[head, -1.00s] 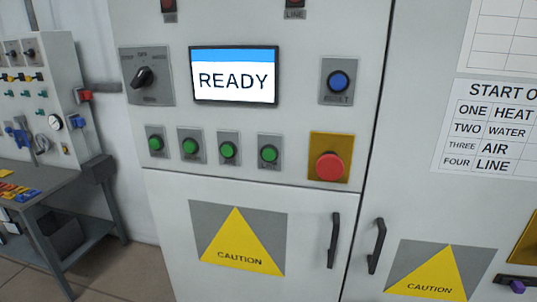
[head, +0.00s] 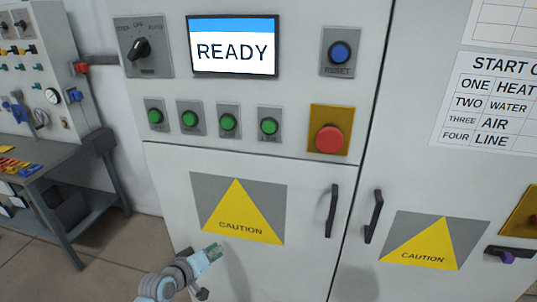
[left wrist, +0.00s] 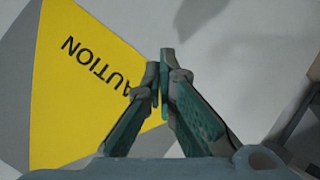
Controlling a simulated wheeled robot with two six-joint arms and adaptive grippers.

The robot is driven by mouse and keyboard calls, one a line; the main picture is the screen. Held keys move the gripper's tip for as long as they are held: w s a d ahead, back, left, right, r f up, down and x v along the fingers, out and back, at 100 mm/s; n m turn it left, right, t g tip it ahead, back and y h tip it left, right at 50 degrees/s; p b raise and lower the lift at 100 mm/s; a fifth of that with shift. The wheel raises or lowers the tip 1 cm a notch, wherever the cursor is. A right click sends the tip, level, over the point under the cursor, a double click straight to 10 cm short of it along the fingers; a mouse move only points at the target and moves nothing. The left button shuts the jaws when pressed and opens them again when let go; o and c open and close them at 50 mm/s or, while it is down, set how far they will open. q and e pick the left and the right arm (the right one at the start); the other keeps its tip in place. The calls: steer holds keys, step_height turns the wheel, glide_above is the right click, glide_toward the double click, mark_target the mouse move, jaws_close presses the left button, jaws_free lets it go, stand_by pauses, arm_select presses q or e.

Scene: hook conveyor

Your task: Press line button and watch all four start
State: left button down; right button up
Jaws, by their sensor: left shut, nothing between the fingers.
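A row of several green buttons sits on the cabinet panel. The rightmost green button (head: 268,126) stands left of the red mushroom button (head: 330,138) on its yellow plate. The small labels under the green buttons are too small to read. The screen (head: 234,47) shows READY. My left gripper (head: 217,250) is in front of the lower cabinet door, below the green buttons and near the lower edge of the caution sign (head: 238,212). In the left wrist view its fingers (left wrist: 161,58) are together and empty in front of the yellow sign. My right gripper is not in view.
A selector knob (head: 139,48) and a blue RESET button (head: 339,52) flank the screen. Door handles (head: 333,212) stick out from the cabinet. A start order chart (head: 490,110) lists heat, water, air, line. A workbench (head: 60,165) stands at the left.

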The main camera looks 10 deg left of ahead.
mark_target(269, 127)
arm_select(q)
steer(key=w+d+r+t+h, duration=0.2)
steer(key=d+r, duration=0.1)
steer(key=r, duration=1)
steer(key=s+d+r+m+h, duration=0.3)
steer(key=s+d+r+h, duration=0.1)
steer(key=r, duration=0.8)
steer(key=s+d+r+m+g+h+p, duration=0.1)
steer(key=s+d+r+m+h, duration=0.1)
steer(key=s+d+r+h, duration=0.2)
steer(key=s+d+r, duration=0.1)
steer(key=d+r, duration=0.2)
steer(key=r, duration=0.4)
steer(key=shift+d+r+m+h, duration=0.2)
steer(key=shift+r+m+h, duration=0.2)
steer(key=shift+w, duration=0.2)
steer(key=shift+w+a+b, duration=0.15)
steer(key=shift+w+b, duration=0.8)
steer(key=shift+w, duration=3.35)
steer(key=shift+w, duration=0.15)
